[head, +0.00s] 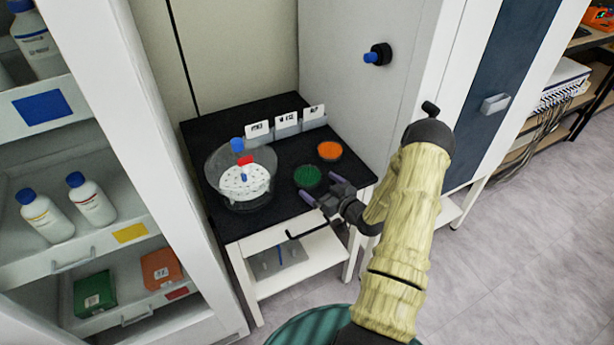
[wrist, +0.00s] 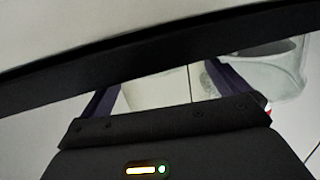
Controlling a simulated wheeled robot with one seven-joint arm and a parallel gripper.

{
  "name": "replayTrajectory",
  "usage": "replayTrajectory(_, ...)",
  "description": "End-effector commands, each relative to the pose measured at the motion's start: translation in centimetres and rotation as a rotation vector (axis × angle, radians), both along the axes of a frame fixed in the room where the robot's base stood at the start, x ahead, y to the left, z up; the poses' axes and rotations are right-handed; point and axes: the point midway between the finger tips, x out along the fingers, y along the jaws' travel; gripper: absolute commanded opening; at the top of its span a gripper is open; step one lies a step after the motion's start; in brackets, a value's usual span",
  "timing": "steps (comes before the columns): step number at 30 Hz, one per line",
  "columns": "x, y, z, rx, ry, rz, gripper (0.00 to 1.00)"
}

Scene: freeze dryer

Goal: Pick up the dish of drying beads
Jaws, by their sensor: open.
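Two small round dishes stand on the black tabletop. One dish holds green material (head: 307,177) and the other holds orange material (head: 330,151); I cannot tell from the pictures which is the drying beads. My gripper (head: 323,189) is open and empty at the front right edge of the table. Its purple fingers are spread just in front of the green dish, apparently not around it. In the wrist view my gripper (wrist: 160,92) shows both fingers apart, their tips hidden behind a dark band. Neither dish can be made out there.
A clear glass desiccator (head: 213,168) with a perforated white plate stands left of the green dish. Labelled holders (head: 287,128) line the table's back. A white cabinet wall (head: 345,95) rises at right. Shelves with bottles (head: 93,203) stand at left.

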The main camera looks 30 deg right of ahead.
Motion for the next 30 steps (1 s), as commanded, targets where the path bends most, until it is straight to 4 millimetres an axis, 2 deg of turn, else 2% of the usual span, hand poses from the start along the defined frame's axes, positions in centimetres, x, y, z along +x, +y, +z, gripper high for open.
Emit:
replayTrajectory(11, 0.4, 0.1, 0.0, 0.0, 0.0, 0.0, 1.0)
replayTrajectory(22, 4.8, 1.3, -0.6, 0.0, 0.0, 0.001, 1.0)
replayTrajectory(30, 5.1, 1.3, -0.8, 0.001, 0.0, -0.001, 1.0)
